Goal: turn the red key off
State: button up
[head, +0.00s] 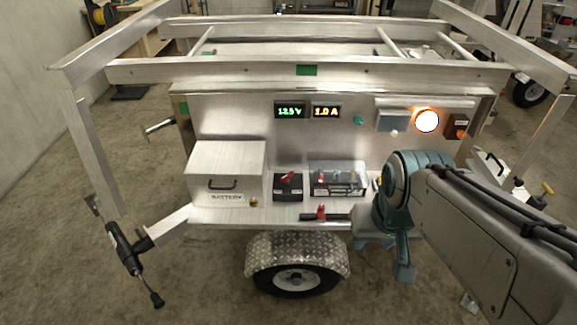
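A red key (288,178) sits on top of a small black switch box (288,189) on the trailer's shelf, right of the battery box. It is small in view, and its exact angle is hard to read. My arm comes in from the right and bends down in front of the shelf. My gripper (372,239) is at the arm's lower end, right of and below the red key and apart from it. Its fingers are not clear, so I cannot tell whether it is open or shut.
A silver battery box (226,172) stands left of the switch box. A clear-covered fuse box (337,178) stands right of it. Displays read 12.5 V (290,111) and 1.0 A (326,112); an orange-white lamp (427,121) glows. A red-handled black bar (321,213) lies along the shelf's front.

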aim_at(287, 178)
jog(key=u, duration=0.05)
jog(key=i, duration=0.85)
